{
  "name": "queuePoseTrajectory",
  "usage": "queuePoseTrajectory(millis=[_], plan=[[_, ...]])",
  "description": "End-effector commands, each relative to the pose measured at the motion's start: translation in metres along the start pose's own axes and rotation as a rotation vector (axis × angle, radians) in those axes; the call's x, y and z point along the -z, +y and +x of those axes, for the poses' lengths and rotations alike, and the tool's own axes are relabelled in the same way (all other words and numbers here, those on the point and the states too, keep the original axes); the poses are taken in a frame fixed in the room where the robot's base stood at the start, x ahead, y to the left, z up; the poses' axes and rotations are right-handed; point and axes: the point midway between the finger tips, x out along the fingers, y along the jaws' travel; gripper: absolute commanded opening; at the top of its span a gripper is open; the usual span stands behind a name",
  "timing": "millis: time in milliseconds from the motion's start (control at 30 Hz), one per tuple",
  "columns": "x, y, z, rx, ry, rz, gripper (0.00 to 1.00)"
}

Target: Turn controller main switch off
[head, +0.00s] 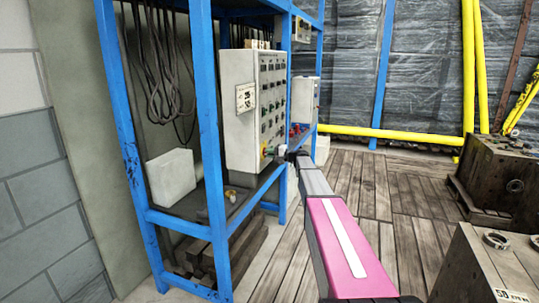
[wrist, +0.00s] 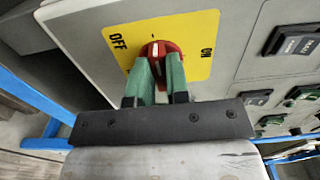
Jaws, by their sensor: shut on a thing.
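The controller (head: 240,135) is a grey-white cabinet with rows of dark switches, standing on a blue rack. Its main switch (wrist: 160,47) is a red rotary knob on a yellow plate (wrist: 200,28) marked OFF at left and ON at right in the wrist view. A pale line on the knob's face points roughly up in the picture, between the two words. My gripper (wrist: 160,72) has green fingers shut on the red knob and hides its lower part. In the head view my gripper (head: 282,153) reaches the cabinet's lower front edge.
The blue rack (head: 216,180) has posts left and right of the cabinet. A white block (head: 171,176) and a small yellow item (head: 231,194) are on its shelf. Metal mould blocks (head: 497,165) stand at right. The plank floor (head: 365,180) between is clear.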

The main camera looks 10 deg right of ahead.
Motion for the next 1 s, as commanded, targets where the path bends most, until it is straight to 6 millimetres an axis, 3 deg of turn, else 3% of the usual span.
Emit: queuePoseTrajectory(millis=[167,200,267,300,667,1000], plan=[[-0.001,0.001,-0.001,-0.003,-0.001,-0.003,0.0],[-0.001,0.001,-0.001,-0.003,-0.001,-0.003,0.19],[-0.001,0.001,-0.001,-0.003,-0.001,-0.003,0.39],[-0.001,0.001,-0.001,-0.003,-0.001,-0.002,0.41],[-0.001,0.0,-0.006,-0.001,0.0,-0.001,0.41],[-0.001,0.0,-0.065,-0.002,0.002,-0.001,0.41]])
